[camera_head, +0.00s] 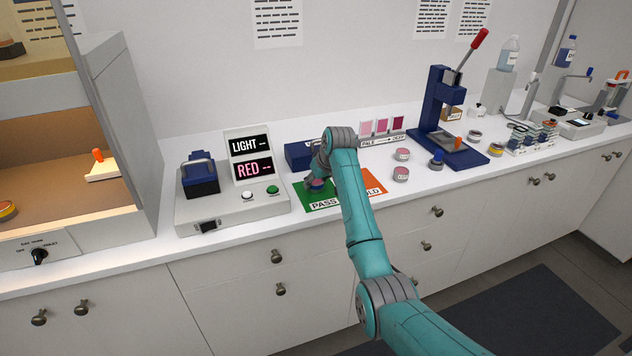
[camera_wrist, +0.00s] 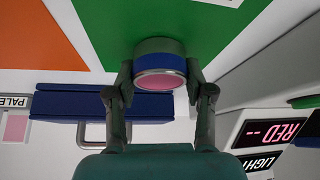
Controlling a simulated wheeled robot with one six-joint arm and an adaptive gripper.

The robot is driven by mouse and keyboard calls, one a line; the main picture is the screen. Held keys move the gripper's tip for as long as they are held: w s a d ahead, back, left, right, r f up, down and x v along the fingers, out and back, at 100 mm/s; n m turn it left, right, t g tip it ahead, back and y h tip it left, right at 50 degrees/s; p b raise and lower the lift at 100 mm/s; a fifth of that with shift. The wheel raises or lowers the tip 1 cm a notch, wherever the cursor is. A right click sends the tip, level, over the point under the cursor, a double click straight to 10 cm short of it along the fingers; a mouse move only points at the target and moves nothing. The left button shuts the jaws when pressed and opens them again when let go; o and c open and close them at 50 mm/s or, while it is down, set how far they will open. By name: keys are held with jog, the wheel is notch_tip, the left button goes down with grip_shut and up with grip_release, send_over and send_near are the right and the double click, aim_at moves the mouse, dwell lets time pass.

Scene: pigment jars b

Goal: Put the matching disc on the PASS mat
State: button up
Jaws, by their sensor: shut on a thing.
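My gripper (camera_wrist: 159,76) is shut on a disc (camera_wrist: 162,62) with a dark blue band, a silvery rim and a pink face, held between its two fingers in the wrist view. The disc is over the green PASS mat (camera_wrist: 215,25); I cannot tell whether it touches. In the head view my gripper is over the green mat (camera_head: 303,191), and my arm hides part of it. Two other pink-topped discs, one (camera_head: 402,154) behind the other (camera_head: 400,174), stand on the counter right of the mats.
The orange mat (camera_head: 373,182) adjoins the green one. A blue box (camera_head: 300,154) stands behind. The instrument with LIGHT and RED displays (camera_head: 250,157) is at left. Pink swatches (camera_head: 382,127) and a blue press (camera_head: 437,110) are at right.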

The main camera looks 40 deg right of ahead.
jog(key=o, duration=1.3)
jog(key=shift+f, duration=0.1)
jog(key=shift+c, duration=0.2)
jog(key=v, duration=1.2)
